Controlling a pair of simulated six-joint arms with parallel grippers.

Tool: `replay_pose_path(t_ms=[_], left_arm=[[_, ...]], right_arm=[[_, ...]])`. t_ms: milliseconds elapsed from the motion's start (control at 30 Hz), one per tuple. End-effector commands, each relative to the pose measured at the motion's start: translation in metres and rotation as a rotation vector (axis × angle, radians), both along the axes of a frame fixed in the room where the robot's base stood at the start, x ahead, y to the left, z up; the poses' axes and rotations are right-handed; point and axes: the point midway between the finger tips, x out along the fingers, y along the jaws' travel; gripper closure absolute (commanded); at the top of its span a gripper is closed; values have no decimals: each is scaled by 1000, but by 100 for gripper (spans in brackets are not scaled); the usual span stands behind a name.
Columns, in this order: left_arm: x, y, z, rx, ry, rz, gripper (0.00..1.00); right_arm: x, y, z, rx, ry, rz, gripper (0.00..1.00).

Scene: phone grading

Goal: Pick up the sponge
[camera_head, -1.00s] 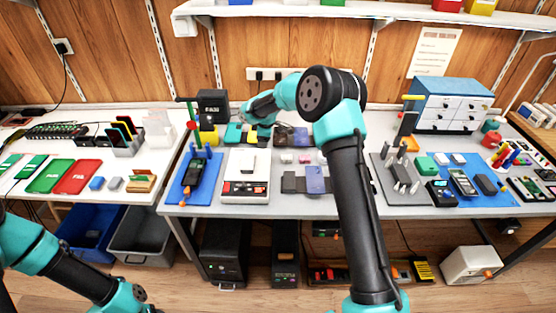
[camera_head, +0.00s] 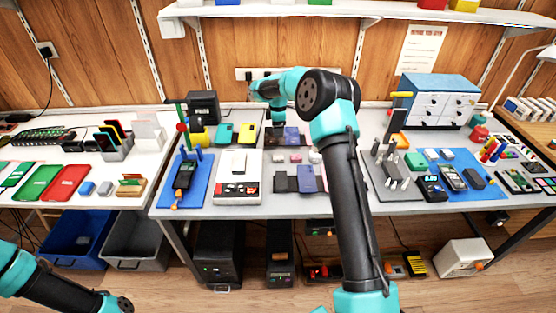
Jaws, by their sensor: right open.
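I cannot tell for sure which item is the sponge. Small pale pink blocks (camera_head: 279,158) lie in the middle of the grey bench, and a yellow block (camera_head: 199,137) stands at its back left. My right gripper (camera_head: 275,134) points down at the back of the bench, above the row of coloured phone-like items and behind the pink blocks. It is open, small in the picture, and no held object shows. My left gripper is outside the view; only part of the left arm shows at lower left.
A teal item (camera_head: 224,133) and a yellow item (camera_head: 247,132) lie left of my right gripper. A white and black device (camera_head: 239,178) and dark and purple phones (camera_head: 307,179) lie in front. A blue drawer cabinet (camera_head: 440,88) stands back right. A shelf (camera_head: 330,10) hangs above.

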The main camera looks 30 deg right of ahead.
Motion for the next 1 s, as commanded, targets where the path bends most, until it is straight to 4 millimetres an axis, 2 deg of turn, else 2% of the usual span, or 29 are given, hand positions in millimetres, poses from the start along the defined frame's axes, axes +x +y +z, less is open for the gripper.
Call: replay_pose_path(t_ms=[200,533,700,1000], left_arm=[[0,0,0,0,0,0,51],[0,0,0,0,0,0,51],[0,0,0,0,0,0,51],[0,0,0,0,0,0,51]], right_arm=[[-1,0,-39,-1,4,1,32],[0,0,-92,1,2,-1,32],[0,0,-103,-1,0,-1,32],[0,0,-104,0,0,0,32]])
